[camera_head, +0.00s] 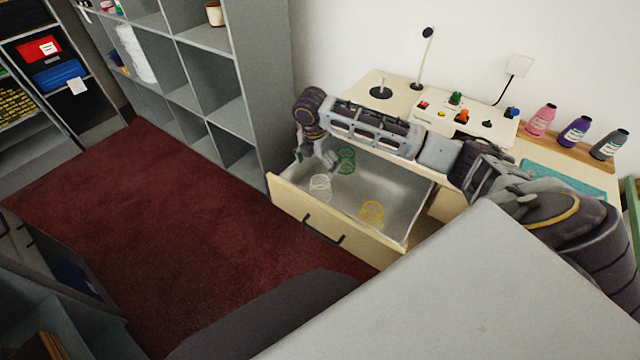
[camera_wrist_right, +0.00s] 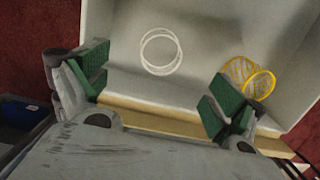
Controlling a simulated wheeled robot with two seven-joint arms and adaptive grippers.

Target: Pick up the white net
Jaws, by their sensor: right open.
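The white net (camera_head: 320,187) is a small round wire-like basket inside the open drawer (camera_head: 290,205), near its left end. It also shows in the right wrist view (camera_wrist_right: 160,52) as two pale overlapping rings on the grey drawer floor. My right gripper (camera_head: 318,158) is open and empty, above the drawer and just above the white net in the picture. In the wrist view its green-padded fingers (camera_wrist_right: 157,92) stand wide apart, with the net beyond and between them, apart from both. My left gripper is not in view.
A yellow net (camera_head: 372,213) lies in the drawer to the right, and a green net (camera_head: 346,160) farther back. The counter (camera_head: 375,85) behind holds a button panel and several bottles. A grey shelf unit (camera_head: 245,110) stands left of the drawer. Red carpet (camera_head: 150,220) is clear.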

